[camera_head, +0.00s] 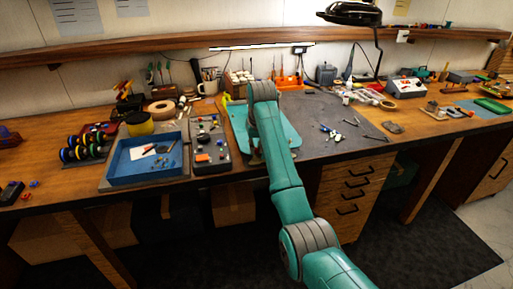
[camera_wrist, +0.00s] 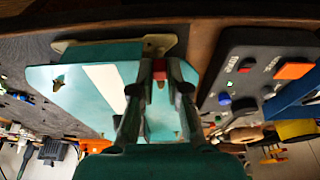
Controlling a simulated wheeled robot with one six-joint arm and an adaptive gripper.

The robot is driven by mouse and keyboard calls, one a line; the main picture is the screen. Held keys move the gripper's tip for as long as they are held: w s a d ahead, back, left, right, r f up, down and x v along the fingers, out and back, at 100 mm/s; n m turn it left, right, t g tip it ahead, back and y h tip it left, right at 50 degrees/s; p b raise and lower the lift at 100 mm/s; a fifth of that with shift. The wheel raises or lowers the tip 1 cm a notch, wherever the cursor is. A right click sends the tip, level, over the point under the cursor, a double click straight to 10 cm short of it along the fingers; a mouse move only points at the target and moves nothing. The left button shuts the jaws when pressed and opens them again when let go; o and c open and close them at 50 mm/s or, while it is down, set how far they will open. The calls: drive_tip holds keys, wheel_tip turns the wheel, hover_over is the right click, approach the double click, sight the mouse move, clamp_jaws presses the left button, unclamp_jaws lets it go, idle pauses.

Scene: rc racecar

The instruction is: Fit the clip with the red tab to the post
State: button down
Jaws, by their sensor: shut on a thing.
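In the wrist view my gripper (camera_wrist: 160,66) is shut on a small clip by its red tab (camera_wrist: 159,68). The rest of the clip is hidden between and beyond the fingertips. The fingertips are over the edge of the teal car body (camera_wrist: 60,78), which has a white stripe, beside a tan end piece (camera_wrist: 168,45). I cannot make out the post at the fingertips, nor whether the clip touches it. In the head view the car body (camera_head: 239,118) lies flat on the bench, and my arm covers its middle and my gripper.
A dark labelled tray (camera_wrist: 235,65) with small coloured parts lies right of the gripper in the wrist view; it also shows in the head view (camera_head: 221,165). A blue tray (camera_head: 122,180) stands further left. The grey mat (camera_head: 345,155) right of the arm is partly clear.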

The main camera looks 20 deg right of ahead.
drive_tip(key=shift+w, duration=0.6)
idle(0.5)
drive_tip(key=c, duration=1.1)
unclamp_jaws()
drive_tip(key=shift+v, duration=3.75)
